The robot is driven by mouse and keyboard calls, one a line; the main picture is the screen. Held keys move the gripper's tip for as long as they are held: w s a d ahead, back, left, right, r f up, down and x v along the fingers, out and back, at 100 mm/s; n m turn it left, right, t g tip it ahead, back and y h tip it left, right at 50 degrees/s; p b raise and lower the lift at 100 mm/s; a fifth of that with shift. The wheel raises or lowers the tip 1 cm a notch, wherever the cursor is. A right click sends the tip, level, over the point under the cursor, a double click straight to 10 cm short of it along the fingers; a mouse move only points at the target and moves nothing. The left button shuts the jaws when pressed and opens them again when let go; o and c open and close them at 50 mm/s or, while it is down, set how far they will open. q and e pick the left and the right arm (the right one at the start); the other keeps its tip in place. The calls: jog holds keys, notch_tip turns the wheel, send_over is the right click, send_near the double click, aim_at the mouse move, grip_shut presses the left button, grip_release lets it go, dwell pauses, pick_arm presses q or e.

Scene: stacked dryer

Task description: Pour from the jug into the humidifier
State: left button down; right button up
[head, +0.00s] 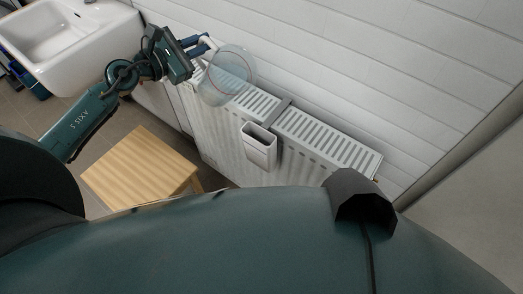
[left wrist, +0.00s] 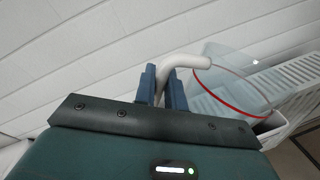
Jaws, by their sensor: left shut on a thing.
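The clear jug (head: 222,88) with a red line around it hangs above the back left part of the radiator. My left gripper (head: 200,46) is shut on its white handle, which also shows between the fingers (left wrist: 162,88) in the left wrist view. The jug's see-through body (left wrist: 232,72) lies to the right of the fingers there and looks tilted. I cannot tell if it holds water. The white humidifier (head: 259,151), a narrow open-topped box, hangs on the radiator's front, below and right of the jug, apart from it. My right gripper is not in view.
The white radiator (head: 335,150) runs along the white panelled wall (head: 370,60). A wooden stool (head: 138,168) stands in front at the left. A white sink (head: 75,45) is at the upper left. Bare floor shows around the stool.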

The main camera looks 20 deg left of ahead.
aim_at(212, 47)
pick_arm(q)
jog(key=shift+s+d+r+m+p, duration=0.1)
jog(key=shift+d+r+m+p, duration=0.5)
jog(key=shift+p, duration=0.5)
dwell(0.6)
jog(key=shift+s+d+r+m+y+p, duration=0.15)
jog(key=shift+d+m+y+p, duration=0.2)
jog(key=shift+p, duration=0.45)
jog(key=shift+s+d+f+m+y+p, duration=0.15)
jog(key=shift+m+p, duration=0.3)
jog(key=shift+p, duration=0.3)
dwell(0.7)
jog(key=shift+d, duration=0.1)
jog(key=shift+d+m, duration=0.2)
jog(key=shift+m, duration=0.1)
jog(key=shift+s+d, duration=0.15)
jog(key=shift+d, duration=0.05)
dwell(0.6)
jog(key=shift+s+d+m, duration=0.1)
jog(key=shift+d+m, duration=0.2)
jog(key=shift+m, duration=0.2)
jog(key=shift+s+d+f, duration=0.1)
jog(key=shift+d, duration=0.1)
dwell(0.6)
